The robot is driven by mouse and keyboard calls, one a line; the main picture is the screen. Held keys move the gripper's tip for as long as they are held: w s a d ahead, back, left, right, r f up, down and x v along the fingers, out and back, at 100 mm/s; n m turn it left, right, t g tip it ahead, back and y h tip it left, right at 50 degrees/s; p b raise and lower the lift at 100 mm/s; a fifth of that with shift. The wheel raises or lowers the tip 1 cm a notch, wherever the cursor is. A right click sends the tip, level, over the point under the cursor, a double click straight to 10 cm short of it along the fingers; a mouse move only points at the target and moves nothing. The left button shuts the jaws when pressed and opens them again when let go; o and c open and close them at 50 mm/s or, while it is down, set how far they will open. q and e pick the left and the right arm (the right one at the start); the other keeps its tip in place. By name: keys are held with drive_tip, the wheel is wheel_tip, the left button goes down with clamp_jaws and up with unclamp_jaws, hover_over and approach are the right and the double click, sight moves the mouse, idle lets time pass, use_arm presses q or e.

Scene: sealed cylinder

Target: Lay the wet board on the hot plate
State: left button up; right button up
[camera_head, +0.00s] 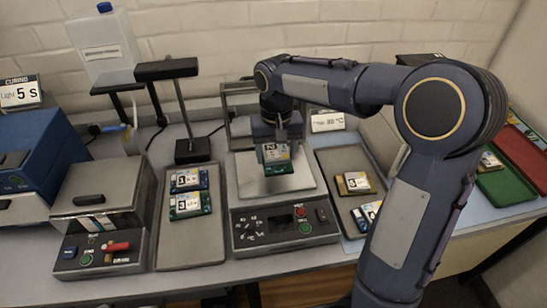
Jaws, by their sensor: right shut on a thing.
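My right gripper (281,134) comes down over the hot plate and is shut on a small green board (278,169) with a numbered label. The board is over the pale top of the hot plate (250,187), near its middle. A dark shadow lies under it, and it seems a little above the surface, though contact is hard to judge. The gripper hides the board's far edge. Whether the board is wet cannot be told. My left gripper is not in view.
A tray (190,242) on the left holds two labelled boards (187,192). A tray (343,160) on the right holds more boards. A boxy device (100,205) and a black stand (192,150) are at left. Green (507,186) and red (524,152) trays lie far right.

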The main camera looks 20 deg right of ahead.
sight(274, 162)
drive_tip(key=shift+w+d+f, duration=0.15)
drive_tip(key=shift+w+f, duration=0.75)
drive_tip(key=shift+f, duration=0.15)
drive_tip(key=shift+w+f+p, duration=0.2)
drive_tip(key=shift+f+p, duration=0.1)
drive_tip(key=shift+f, duration=1.5)
drive_tip(key=shift+f, duration=0.2)
drive_tip(key=o, duration=1)
drive_tip(key=shift+o, duration=0.2)
drive_tip(key=shift+r, duration=0.15)
